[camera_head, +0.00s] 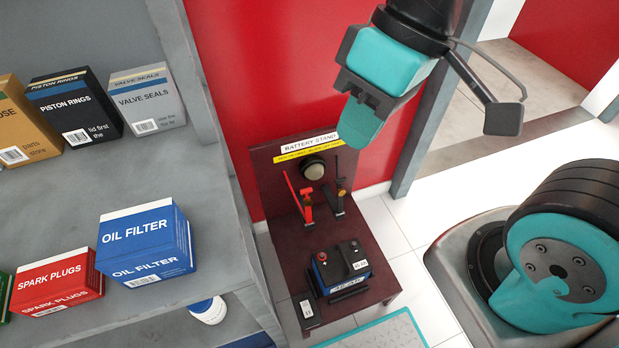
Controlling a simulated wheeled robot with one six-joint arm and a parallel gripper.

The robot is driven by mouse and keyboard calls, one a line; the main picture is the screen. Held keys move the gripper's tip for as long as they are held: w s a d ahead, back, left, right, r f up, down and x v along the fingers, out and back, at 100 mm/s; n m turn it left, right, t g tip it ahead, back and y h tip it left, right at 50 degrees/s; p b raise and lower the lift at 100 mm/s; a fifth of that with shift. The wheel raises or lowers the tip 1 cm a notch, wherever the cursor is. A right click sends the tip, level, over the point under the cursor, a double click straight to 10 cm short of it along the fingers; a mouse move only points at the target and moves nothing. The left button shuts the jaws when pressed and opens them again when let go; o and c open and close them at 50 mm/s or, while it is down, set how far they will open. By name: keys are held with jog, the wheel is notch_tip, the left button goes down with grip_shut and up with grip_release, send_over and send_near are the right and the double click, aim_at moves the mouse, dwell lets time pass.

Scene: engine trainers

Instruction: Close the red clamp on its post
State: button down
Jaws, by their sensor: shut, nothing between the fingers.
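The red clamp (305,204) stands upright on the dark battery stand (270,222), behind the battery and to the left of a black clamp (340,198). Its handle leans up to the left. I cannot tell how far its jaw is open. The blue and black battery (343,270) sits on the stand's lower front, with a red-topped post (321,257) at its left. The red clamp appears apart from this post. My gripper (358,130) is shut and empty, pointing down in front of the stand's upper right, above the clamps in the picture.
A grey shelf (150,215) at left carries several boxes, including a blue oil filter box (143,242). A round knob (314,168) sits on the stand's back panel under yellow and white labels. A grey frame post (425,105) stands at right. A teal-edged mat (385,331) lies in front.

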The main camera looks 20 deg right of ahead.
jog(key=w+d+f+m+g+h+b, duration=0.1)
jog(key=w+d+f+m+h+b, duration=0.1)
jog(key=w+f+m+b, duration=1.45)
jog(key=w+d+f+m+g+h+b, duration=0.1)
jog(key=w+f+m, duration=0.3)
jog(key=w+f, duration=0.5)
jog(key=w+d+f+m+g+h+b, duration=0.1)
jog(key=w+d+f+m+b, duration=0.2)
jog(key=w+f, duration=0.7)
notch_tip(320, 180, down, 8)
jog(key=shift+w+m+b, duration=0.15)
jog(key=shift+m+b, duration=0.4)
jog(key=shift+b, duration=0.05)
jog(key=shift+d, duration=0.1)
jog(key=b+x, duration=0.1)
jog(key=x, duration=0.9)
jog(key=shift+b, duration=0.4)
